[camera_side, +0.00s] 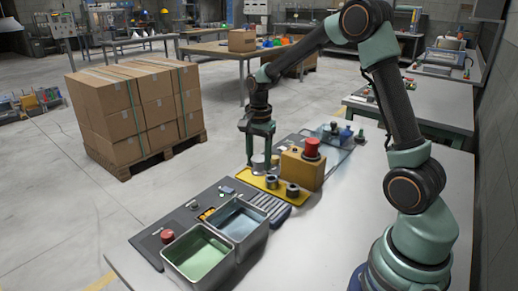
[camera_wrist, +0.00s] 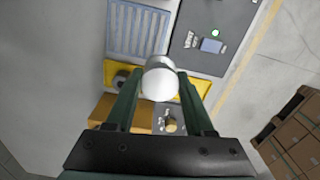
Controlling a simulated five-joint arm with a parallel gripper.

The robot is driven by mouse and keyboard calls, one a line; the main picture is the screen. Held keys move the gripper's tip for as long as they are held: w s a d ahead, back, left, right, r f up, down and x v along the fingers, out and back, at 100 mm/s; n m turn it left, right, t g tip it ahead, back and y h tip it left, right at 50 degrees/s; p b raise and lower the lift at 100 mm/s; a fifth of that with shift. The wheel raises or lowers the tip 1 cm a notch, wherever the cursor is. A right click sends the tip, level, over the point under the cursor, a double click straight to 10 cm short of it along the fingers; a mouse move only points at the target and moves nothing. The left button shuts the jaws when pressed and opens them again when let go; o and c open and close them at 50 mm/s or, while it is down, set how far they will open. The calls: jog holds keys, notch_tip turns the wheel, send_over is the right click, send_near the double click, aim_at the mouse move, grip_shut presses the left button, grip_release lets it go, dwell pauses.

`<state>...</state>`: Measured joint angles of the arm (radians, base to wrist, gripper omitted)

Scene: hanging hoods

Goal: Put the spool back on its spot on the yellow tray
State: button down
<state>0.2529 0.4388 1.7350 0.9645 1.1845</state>
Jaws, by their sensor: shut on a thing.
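My gripper (camera_side: 260,158) points down over the far left end of the yellow tray (camera_side: 243,177). It is shut on a pale silver spool (camera_side: 260,165), which is upright between the fingers. In the wrist view the spool (camera_wrist: 160,80) shows as a bright round top between the fingertips (camera_wrist: 159,82), with the yellow tray (camera_wrist: 110,70) below it. Two darker grey spool-like pieces (camera_side: 272,181) (camera_side: 292,190) stand on the tray to the right. The spot under the held spool is hidden, and I cannot tell whether the spool touches the tray.
A tan box with a red button (camera_side: 312,148) stands close behind the tray. A ribbed grey-blue pad (camera_side: 270,207) and two metal bins (camera_side: 198,257) (camera_side: 238,222) lie nearer the camera. A dark panel with a red knob (camera_side: 167,236) is at the left. Blue items (camera_side: 346,134) stand farther back.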

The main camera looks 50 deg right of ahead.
jog(key=w+d+f, duration=0.2)
jog(key=w+d, duration=0.6)
jog(key=w, duration=0.2)
jog(key=shift+f, duration=3.55)
jog(key=shift+f, duration=0.6)
jog(key=shift+c, duration=1)
grip_release()
